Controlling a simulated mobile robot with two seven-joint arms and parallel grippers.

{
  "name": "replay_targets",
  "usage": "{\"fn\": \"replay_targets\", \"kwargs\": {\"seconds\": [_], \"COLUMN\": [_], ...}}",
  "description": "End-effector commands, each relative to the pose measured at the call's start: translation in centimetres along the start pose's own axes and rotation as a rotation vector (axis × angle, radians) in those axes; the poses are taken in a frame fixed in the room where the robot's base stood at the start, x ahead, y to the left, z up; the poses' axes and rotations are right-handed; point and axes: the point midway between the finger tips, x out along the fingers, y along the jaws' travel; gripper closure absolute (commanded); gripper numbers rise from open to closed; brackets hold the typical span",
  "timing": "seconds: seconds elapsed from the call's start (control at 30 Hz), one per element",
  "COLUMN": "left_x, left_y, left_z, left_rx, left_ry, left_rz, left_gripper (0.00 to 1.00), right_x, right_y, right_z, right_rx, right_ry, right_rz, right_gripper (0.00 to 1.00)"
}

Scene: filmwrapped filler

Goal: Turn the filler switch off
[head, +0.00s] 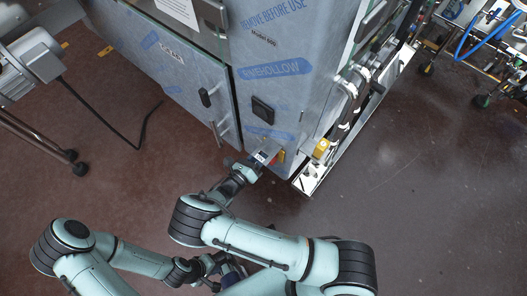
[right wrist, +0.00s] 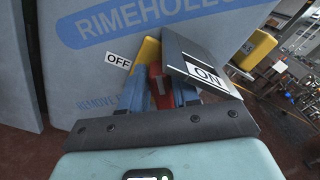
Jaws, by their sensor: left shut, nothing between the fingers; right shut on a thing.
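The filler switch shows in the right wrist view as a red handle (right wrist: 157,85) between the blue fingers of my right gripper (right wrist: 160,92), which is shut on it. An OFF label (right wrist: 118,60) is left of the handle and an ON label (right wrist: 207,77) is right of it, on a tilted dark plate (right wrist: 205,62). A yellow part (right wrist: 148,52) lies behind the handle. In the head view my right gripper (head: 252,165) is at the low front corner of the filler (head: 290,100). My left gripper (head: 218,266) is shut and empty, low in the picture, away from the switch. The handle's exact angle is unclear.
The filler's wrapped grey body fills the upper middle, with a cabinet door (head: 178,75) at left. A metal rail (head: 350,135) runs along its right side. A cable (head: 125,135) lies on the floor at left. A wheeled cart (head: 490,50) stands upper right. Floor at right is clear.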

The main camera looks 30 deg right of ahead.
Motion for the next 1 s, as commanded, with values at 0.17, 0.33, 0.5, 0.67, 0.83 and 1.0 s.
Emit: {"fn": "replay_targets", "kwargs": {"seconds": [0.17,0.33,0.5,0.67,0.83,1.0], "left_x": [-0.7,-1.1,-1.3,-1.4,-1.4,-1.4], "left_y": [0.2,0.4,0.5,0.5,0.5,0.5], "left_z": [0.0,0.0,0.0,0.0,0.0,0.0], "left_rx": [0.0,0.001,0.001,0.001,0.001,0.001], "left_ry": [0.001,0.002,0.003,0.003,0.003,0.003], "left_rz": [0.0,0.001,0.001,0.001,0.001,0.001], "left_gripper": [1.0,1.0,1.0,1.0,1.0,1.0], "right_x": [0.0,0.0,0.0,-0.1,0.0,-0.1], "right_y": [0.5,0.9,1.4,1.7,2.0,2.2], "right_z": [0.1,-0.1,-0.3,-0.5,-0.8,-1.0], "right_rx": [-0.167,-0.329,-0.49,-0.631,-0.758,-0.851], "right_ry": [0.0,0.0,-0.001,-0.001,-0.002,-0.002], "right_rz": [0.001,0.0,0.001,0.002,0.0,0.002], "right_gripper": [1.0,1.0,1.0,1.0,1.0,1.0]}}
